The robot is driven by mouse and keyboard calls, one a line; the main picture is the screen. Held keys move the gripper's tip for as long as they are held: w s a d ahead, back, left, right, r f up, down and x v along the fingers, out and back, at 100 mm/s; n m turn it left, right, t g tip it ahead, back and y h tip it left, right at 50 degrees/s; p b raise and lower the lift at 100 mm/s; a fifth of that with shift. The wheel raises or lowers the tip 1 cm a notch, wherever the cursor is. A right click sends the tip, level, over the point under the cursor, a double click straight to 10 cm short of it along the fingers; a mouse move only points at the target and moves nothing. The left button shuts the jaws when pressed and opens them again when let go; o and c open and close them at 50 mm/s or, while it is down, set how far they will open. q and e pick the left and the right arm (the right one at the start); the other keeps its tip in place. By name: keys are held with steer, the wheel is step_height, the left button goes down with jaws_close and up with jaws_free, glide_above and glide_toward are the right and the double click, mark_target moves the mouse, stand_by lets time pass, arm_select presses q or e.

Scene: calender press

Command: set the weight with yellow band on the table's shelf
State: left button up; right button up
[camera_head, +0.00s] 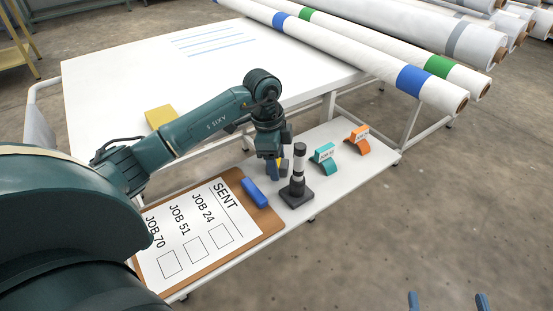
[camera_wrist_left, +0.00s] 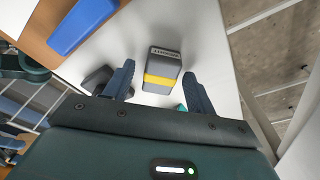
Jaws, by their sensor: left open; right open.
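The weight with yellow band (camera_wrist_left: 162,72) is a dark grey block with a yellow stripe and a label. In the left wrist view it rests on the white shelf (camera_wrist_left: 210,40) between the fingers of my left gripper (camera_wrist_left: 158,72), with gaps on both sides. In the head view my left gripper (camera_head: 278,168) points down over the shelf (camera_head: 335,192), and its fingers mostly hide the weight. My left gripper is open. Only the two spread fingertips of my right gripper (camera_head: 448,302) show, low at the right, open and empty, away from the shelf.
A dark upright tool on a square base (camera_head: 297,190) stands close beside my left gripper. A teal clip (camera_head: 323,158), an orange clip (camera_head: 356,139), a blue block (camera_head: 255,193) and a clipboard (camera_head: 270,222) are on the shelf. Long rolls (camera_head: 390,70) lie behind. A yellow block (camera_head: 160,117) sits on the tabletop.

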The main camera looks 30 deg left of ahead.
arm_select(q)
step_height(320, 180, up, 12)
steer(key=a+p, duration=0.1)
steer(key=p, duration=0.2)
steer(key=shift+s+a+p, duration=0.3)
steer(key=shift+s, duration=0.05)
arm_select(e)
steer(key=shift+s+d+f+m+g+h, duration=0.15)
steer(key=shift+d+m+g+h, duration=0.1)
steer(key=shift+m+g+h, duration=0.25)
steer(key=shift+s+d+m+g+h, duration=0.2)
steer(key=shift+d+g+h, duration=0.1)
steer(key=shift+g, duration=0.4)
arm_select(q)
steer(key=shift+r, duration=0.2)
